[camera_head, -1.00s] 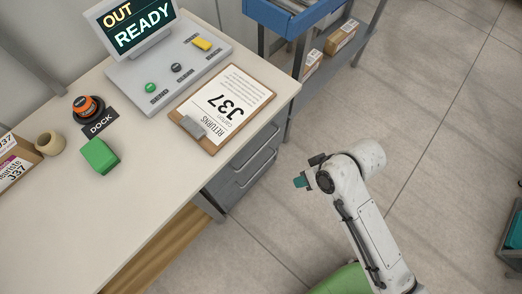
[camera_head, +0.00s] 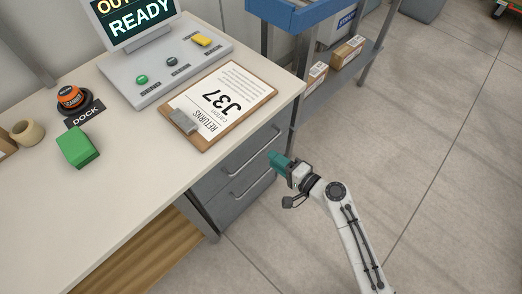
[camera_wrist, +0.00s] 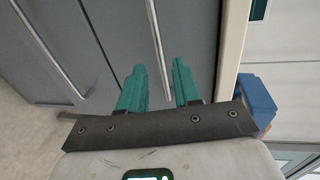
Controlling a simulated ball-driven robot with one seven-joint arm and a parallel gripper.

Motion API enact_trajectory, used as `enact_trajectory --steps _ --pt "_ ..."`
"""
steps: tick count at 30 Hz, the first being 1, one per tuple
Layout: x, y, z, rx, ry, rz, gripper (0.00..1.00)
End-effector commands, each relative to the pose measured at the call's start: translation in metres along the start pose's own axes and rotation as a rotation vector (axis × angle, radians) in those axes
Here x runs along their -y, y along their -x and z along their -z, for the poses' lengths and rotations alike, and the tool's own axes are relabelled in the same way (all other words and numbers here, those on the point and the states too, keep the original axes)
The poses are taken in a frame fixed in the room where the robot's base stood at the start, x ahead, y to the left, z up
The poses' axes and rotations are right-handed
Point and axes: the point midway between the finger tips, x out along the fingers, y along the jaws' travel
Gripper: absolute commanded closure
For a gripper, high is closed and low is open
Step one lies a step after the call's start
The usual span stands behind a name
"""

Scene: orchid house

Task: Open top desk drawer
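The grey desk drawer unit shows two drawer fronts under the desktop, both looking shut. The top drawer (camera_head: 233,158) has a bar handle (camera_head: 250,152), and the lower drawer has another bar handle (camera_head: 252,181). My gripper (camera_head: 277,160) has teal fingers and is close in front of the drawer fronts, near the right end of the handles. In the wrist view my gripper (camera_wrist: 160,88) is open, its fingers apart. The top handle (camera_wrist: 156,35) runs toward the gap between them; contact is not visible. The lower handle (camera_wrist: 50,48) is at the left.
The desktop (camera_head: 130,205) holds a clipboard (camera_head: 222,103), a control panel with a screen, a green block (camera_head: 77,146) and an orange button. A blue-topped shelf rack (camera_head: 300,14) with boxes stands right of the desk. Floor (camera_head: 430,130) at the right is clear.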

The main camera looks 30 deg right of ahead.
Motion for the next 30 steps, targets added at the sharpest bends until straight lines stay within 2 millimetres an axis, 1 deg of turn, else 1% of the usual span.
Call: enact_trajectory --steps 1,6,9,12,17,24,26,30 --pt "0.002 -0.011 0.0 0.002 0.001 0.001 0.67" --pt "0.001 -0.041 0.0 0.003 0.001 0.0 0.67" --pt "0.001 -0.054 0.0 0.002 0.001 0.0 0.67" --pt "0.0 -0.063 -0.001 0.003 0.001 0.0 0.67" --pt "-0.001 -0.07 -0.001 0.002 0.001 -0.001 0.67" --pt "0.0 -0.07 -0.001 0.002 0.002 -0.001 0.67" --pt "0.0 -0.07 -0.001 0.002 0.002 -0.001 0.72" --pt "0.0 -0.07 -0.001 0.002 0.002 -0.001 0.86"
